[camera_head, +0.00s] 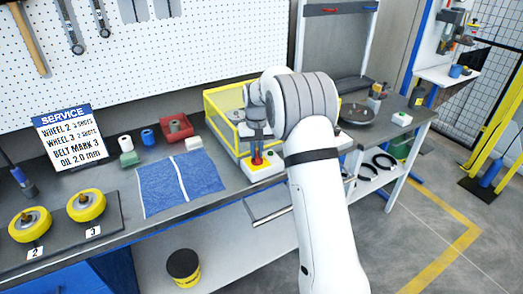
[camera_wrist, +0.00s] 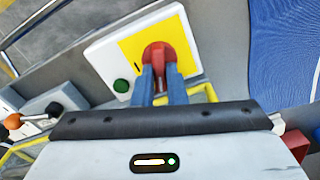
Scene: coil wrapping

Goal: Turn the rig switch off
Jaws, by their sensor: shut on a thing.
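The rig switch is a red rotary knob (camera_wrist: 158,50) on a yellow plate (camera_wrist: 133,49) in the wrist view. The plate sits on a white switch box (camera_wrist: 97,52) with a green button (camera_wrist: 121,86) beside the knob. My gripper (camera_wrist: 160,70) has its two blue-grey fingers shut on the red knob, one on each side. The fingers hide the knob's near part. In the head view, my gripper (camera_head: 257,148) points down at the red knob (camera_head: 256,160), and the box (camera_head: 265,171) stands at the bench's front edge. Which setting the knob points to is unclear.
A yellow-framed guard (camera_head: 222,112) stands just behind the switch box. Two yellow wheels (camera_head: 86,206) sit farther left. A metal rail (camera_head: 268,220) juts out below the bench edge.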

